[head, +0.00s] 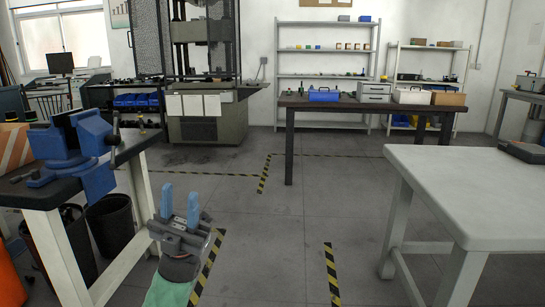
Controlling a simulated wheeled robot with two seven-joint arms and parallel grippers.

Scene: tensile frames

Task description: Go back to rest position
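My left gripper (180,208) shows in the lower left of the head view, above the floor beside the workbench with the blue vise. Its two blue fingers point up and stand apart, with nothing visible between them. It looks clear of the bench leg behind it. My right gripper is not in the head view.
A blue vise (80,148) sits on a dark workbench (30,194) at the left. A white table (470,185) stands at the right. A dark table (375,104) and a testing machine (205,95) are farther back. The taped floor (270,240) between is clear.

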